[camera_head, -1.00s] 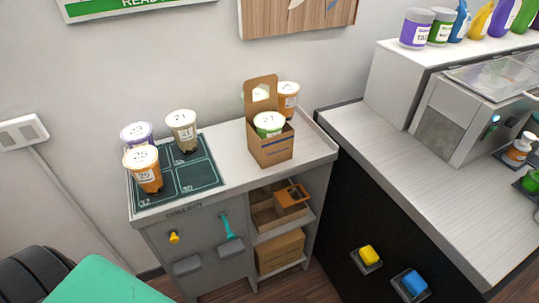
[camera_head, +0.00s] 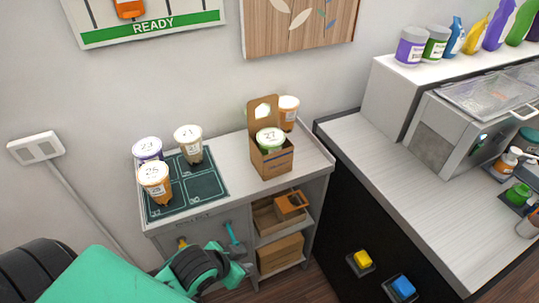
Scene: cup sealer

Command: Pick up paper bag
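A brown cardboard carrier with a tall handle panel (camera_head: 271,160) stands upright on the right part of the small counter; it is the only thing here like a paper bag. It holds a green-labelled cup (camera_head: 269,140), and other cups show at its back, partly hidden. My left gripper (camera_head: 218,267) is low in front of the counter's cabinet, below and left of the carrier and apart from it. Its fingers are not clear enough to tell open from shut. My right gripper is out of view.
Three lidded cups, one of them orange (camera_head: 156,184), stand on a dark mat (camera_head: 204,187) left of the carrier. Open shelves below hold cardboard pieces (camera_head: 281,251). A longer counter (camera_head: 415,185) with a machine stands right. The counter around the carrier has some bare surface.

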